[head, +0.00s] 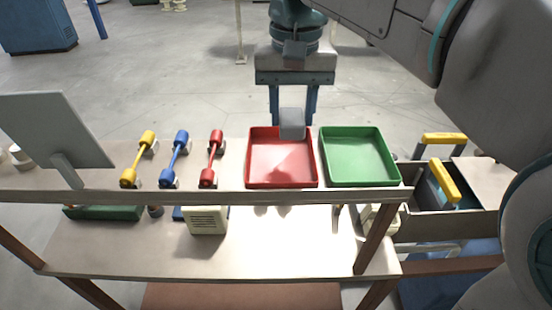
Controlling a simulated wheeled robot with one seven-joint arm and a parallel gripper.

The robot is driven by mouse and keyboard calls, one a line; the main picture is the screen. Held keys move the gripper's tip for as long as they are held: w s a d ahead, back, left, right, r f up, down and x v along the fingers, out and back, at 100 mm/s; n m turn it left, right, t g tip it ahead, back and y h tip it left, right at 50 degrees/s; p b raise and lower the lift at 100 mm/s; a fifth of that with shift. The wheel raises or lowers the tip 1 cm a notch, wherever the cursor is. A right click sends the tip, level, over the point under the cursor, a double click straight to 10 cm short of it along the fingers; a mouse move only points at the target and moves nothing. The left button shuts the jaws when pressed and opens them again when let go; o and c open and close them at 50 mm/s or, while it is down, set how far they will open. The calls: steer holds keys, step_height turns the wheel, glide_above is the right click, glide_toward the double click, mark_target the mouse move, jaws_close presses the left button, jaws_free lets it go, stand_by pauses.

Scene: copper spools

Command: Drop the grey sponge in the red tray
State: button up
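The grey sponge (291,124) is a small grey block between the two fingers of my gripper (292,116). It fills the gap between them, and the gripper looks shut on it. The sponge is in front of the back rim of the red tray (257,178) in the picture and looks held above the tray. The rest of the red tray's floor is empty.
A green tray (358,182) stands right of the red one. Yellow (138,159), blue (175,158) and red (212,158) spools lie to the left, beside a tilted grey panel (56,130). A lower shelf (300,262) holds a cream box (206,221).

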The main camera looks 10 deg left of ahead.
steer(key=o, duration=0.4)
steer(key=shift+r, duration=0.15)
step_height(320, 180, up, 14)
steer(key=shift+f+p, duration=0.25)
steer(key=shift+p, duration=0.6)
